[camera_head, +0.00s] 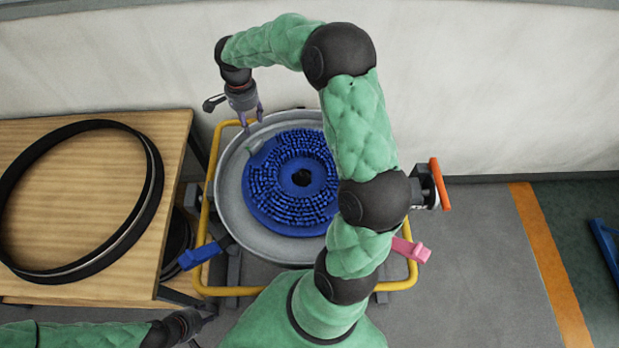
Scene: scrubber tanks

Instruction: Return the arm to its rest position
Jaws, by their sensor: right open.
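My right arm, in padded green covers, reaches up across the middle of the head view and bends over to the left. Its gripper (252,117) points down at the upper left rim of a round grey metal tank (228,185). The gripper's fingers are apart with nothing between them. My left gripper (204,322) is low at the left, below the wooden table. It is small and dark there, and its fingers cannot be made out clearly. A blue bristled disc brush (272,203) lies in the tank, partly hidden by my right arm.
A yellow tube frame (235,291) surrounds the tank, with a blue handle (200,255) and a pink handle (411,249). A wooden table (75,220) at the left holds a black ring (72,273). An orange-rimmed wheel (439,184) is right of my arm.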

